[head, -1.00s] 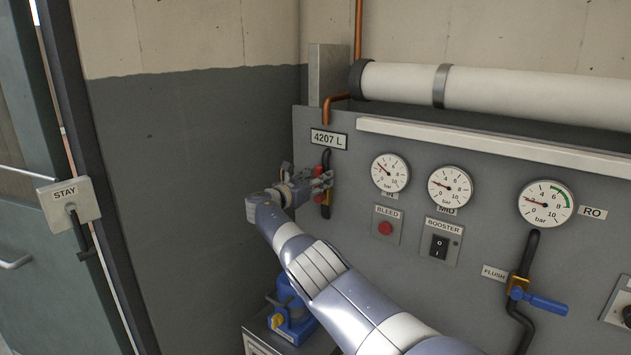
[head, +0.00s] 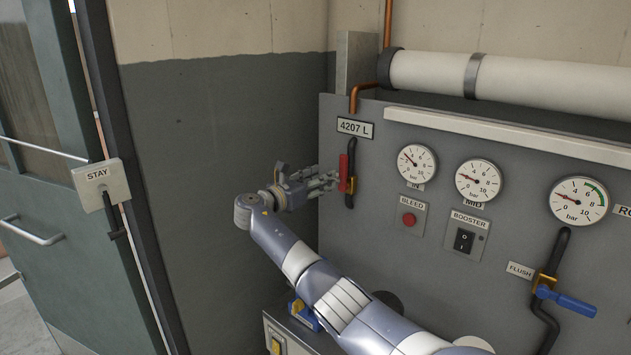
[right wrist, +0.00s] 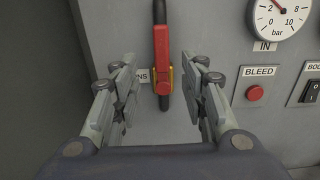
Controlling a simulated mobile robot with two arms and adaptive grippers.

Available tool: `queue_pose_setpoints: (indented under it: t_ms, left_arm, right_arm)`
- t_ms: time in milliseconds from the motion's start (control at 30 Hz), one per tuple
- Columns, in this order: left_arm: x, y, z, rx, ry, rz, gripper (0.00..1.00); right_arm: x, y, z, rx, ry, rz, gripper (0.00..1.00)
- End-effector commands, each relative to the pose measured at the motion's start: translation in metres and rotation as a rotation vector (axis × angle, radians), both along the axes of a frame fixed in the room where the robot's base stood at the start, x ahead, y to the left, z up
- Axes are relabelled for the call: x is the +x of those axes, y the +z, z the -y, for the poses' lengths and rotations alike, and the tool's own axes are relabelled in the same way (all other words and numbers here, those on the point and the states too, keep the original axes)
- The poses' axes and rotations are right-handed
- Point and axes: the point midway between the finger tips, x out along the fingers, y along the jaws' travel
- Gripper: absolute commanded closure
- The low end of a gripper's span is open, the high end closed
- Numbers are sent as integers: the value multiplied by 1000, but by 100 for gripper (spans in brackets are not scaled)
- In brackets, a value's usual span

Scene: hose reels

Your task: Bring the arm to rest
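My right arm (head: 315,272) reaches across the front of the grey panel from the lower right. My right gripper (head: 335,182) is near the panel's left end, at the red-handled valve (head: 343,168) on the black pipe. In the right wrist view, the right gripper (right wrist: 165,90) is open, its fingers apart on either side of the valve. The red handle (right wrist: 161,45) points upright along the pipe, with a yellow body behind it. Nothing is between the fingers that they visibly touch. My left gripper is not in view.
The grey panel (head: 385,240) carries several gauges, a BLEED button (head: 409,219), a BOOSTER switch (head: 464,241) and a blue FLUSH lever (head: 566,300). A white cylinder (head: 430,72) lies above. A green door (head: 60,220) with a STAY box (head: 101,184) stands left.

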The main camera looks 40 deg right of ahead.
Motion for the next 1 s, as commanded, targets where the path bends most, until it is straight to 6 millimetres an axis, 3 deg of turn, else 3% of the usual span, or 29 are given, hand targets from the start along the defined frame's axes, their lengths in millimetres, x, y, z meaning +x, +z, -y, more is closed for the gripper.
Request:
queue_pose_setpoints:
  t_ms: [200,767,867,967,1000]
  left_arm:
    - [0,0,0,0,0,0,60]
    - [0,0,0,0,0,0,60]
    - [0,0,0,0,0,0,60]
    - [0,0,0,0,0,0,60]
    - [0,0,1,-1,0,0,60]
  right_arm:
    - [-1,0,-14,0,1,-1,60]
    - [-1,-1,-15,1,1,0,60]
    - [-1,-14,-21,22,18,23,60]
    - [-2,-50,-38,89,60,94,60]
    - [-4,-71,-49,132,83,139,60]
